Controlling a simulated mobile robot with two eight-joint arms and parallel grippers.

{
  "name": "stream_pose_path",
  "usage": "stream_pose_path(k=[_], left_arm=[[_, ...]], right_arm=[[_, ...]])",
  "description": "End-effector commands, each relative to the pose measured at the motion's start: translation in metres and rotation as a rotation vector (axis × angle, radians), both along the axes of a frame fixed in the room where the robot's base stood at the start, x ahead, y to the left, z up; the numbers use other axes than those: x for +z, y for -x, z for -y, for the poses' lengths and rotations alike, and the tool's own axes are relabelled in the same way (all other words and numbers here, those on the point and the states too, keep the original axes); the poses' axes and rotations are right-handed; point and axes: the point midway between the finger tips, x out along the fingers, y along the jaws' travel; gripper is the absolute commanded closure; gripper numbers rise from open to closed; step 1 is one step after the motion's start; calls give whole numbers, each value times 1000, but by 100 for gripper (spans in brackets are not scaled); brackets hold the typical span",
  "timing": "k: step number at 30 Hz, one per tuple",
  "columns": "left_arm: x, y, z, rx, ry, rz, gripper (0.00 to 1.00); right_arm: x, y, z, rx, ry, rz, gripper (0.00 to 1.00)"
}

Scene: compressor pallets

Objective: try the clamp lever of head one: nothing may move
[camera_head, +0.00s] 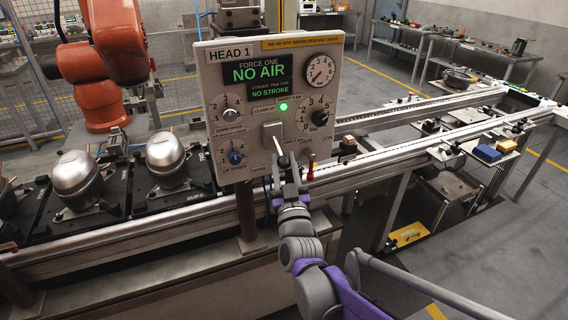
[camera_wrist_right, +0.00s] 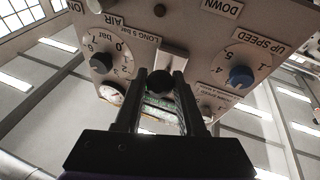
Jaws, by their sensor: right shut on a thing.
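The HEAD 1 panel (camera_head: 222,78) stands in the middle of the head view. Its display (camera_head: 257,72) reads FORCE ONE NO AIR above NO STROKE, and a green lamp (camera_head: 283,107) is lit near the CLAMP UP label. The clamp lever (camera_head: 277,146) comes out of a grey block (camera_head: 271,131) low on the panel. My right gripper (camera_head: 284,170) is shut on the lever, reaching up from below. In the right wrist view, the lever's black ball knob (camera_wrist_right: 160,84) sits between the two fingers of the gripper (camera_wrist_right: 159,95). My left gripper is not in view.
Close around the lever are a blue knob (camera_head: 236,157), a black air knob (camera_head: 320,118) and a gauge (camera_head: 319,70). Rounded metal compressors (camera_head: 77,178) sit on dark pallets at left. An orange robot arm (camera_head: 104,60) stands behind. Rails (camera_head: 420,112) run right.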

Motion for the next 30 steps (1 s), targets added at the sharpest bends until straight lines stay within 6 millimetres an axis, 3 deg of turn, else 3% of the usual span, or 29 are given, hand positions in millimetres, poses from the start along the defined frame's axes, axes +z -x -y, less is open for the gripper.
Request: stream_pose_path(k=[1,6,17,30], left_arm=[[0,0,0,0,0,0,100],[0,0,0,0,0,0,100],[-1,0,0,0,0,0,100],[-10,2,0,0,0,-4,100]], right_arm=[[0,0,0,0,-1,-2,57],[0,0,0,0,-1,-2,31],[-2,6,0,0,-1,-2,31],[-28,82,6,1,-1,-2,31]])
